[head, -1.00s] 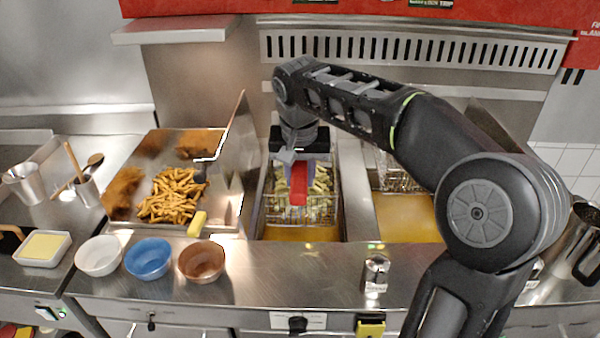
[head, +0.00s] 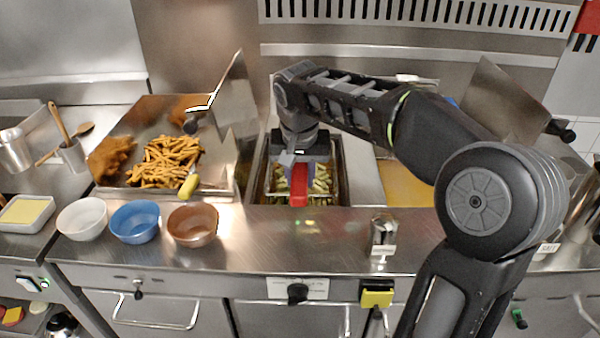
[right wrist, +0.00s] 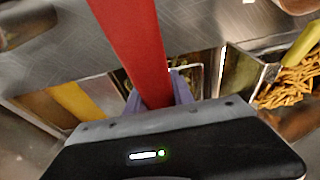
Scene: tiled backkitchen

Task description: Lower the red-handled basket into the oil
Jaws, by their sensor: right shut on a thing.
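The red handle (head: 299,190) of the basket points toward me, and my right gripper (head: 299,168) is shut on it. In the right wrist view the red handle (right wrist: 132,45) runs up from between the fingers of my right gripper (right wrist: 158,98). The basket (head: 322,185) holds pale fries and sits down inside the left fryer well (head: 256,180). The oil around it is mostly hidden by the basket, gripper and well edge, so I cannot tell how deep the fries are. My left gripper is not in view.
A tray of cooked fries (head: 165,160) is on the left. White (head: 82,219), blue (head: 135,222) and brown (head: 193,225) bowls line the front counter, with a metal shaker (head: 383,235) to the right.

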